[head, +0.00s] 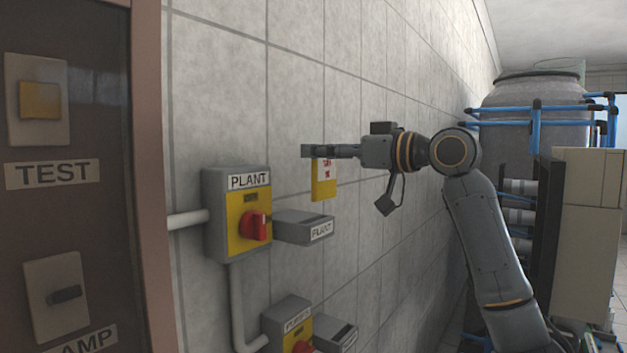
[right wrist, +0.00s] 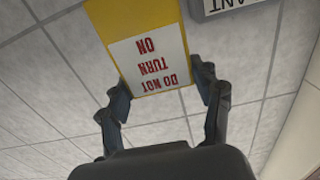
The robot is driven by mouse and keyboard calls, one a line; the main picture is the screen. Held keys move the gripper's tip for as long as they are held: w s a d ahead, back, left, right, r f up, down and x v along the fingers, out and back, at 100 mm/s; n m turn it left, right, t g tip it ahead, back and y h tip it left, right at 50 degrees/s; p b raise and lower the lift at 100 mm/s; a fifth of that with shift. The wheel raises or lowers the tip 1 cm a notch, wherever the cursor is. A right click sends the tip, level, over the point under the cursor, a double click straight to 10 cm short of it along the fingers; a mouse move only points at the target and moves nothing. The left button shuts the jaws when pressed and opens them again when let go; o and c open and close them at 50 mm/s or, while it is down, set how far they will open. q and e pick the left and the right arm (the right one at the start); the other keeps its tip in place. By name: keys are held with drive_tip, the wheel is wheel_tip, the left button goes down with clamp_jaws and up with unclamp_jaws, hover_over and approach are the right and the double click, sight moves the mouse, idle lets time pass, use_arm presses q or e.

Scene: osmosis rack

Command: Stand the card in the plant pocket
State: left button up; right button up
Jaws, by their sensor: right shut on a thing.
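The card (head: 324,187) is yellow with a white label and red print, and it hangs from my right gripper (head: 318,152). In the right wrist view the card (right wrist: 121,22) sits between the two fingers, its label reading "DO NOT TURN ON" upside down. The plant pocket (head: 290,223) is a grey box labelled PLANT on the wall, to the right of the plant switch. The card hangs above and slightly right of it in the head view, apart from it. Part of the pocket (right wrist: 232,5) shows at the top of the right wrist view. My left gripper is out of view.
The plant switch (head: 232,236) has a red handle (head: 254,226) and stands out from the tiled wall beside the pocket. A second switch (head: 290,325) and pocket (head: 338,337) sit below. A dark panel (head: 70,220) fills the left. Space above the plant pocket is free.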

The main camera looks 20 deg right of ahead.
sight(330, 170)
drive_tip(key=shift+w+a+f+p, duration=0.25)
drive_tip(key=shift+w+f, duration=0.25)
drive_tip(key=shift+f, duration=0.15)
drive_tip(key=shift+w+a+f+p, duration=0.1)
drive_tip(key=shift+w+a+f, duration=0.1)
drive_tip(key=shift+w+f, duration=0.6)
drive_tip(key=shift+f, duration=0.3)
drive_tip(key=f, duration=0.2)
drive_tip(key=f+p, duration=0.1)
drive_tip(key=shift+w+a+f, duration=0.15)
drive_tip(key=shift+w+a, duration=0.1)
drive_tip(key=shift+f, duration=0.2)
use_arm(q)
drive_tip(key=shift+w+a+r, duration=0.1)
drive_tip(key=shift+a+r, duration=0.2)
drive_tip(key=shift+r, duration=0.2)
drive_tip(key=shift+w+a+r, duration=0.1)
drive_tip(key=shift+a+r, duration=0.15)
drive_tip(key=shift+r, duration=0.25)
use_arm(e)
drive_tip(key=shift+d, duration=0.1)
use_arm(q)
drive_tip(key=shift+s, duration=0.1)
use_arm(e)
drive_tip(key=shift+s, duration=0.1)
drive_tip(key=shift+f, duration=0.2)
drive_tip(key=o, duration=1.1)
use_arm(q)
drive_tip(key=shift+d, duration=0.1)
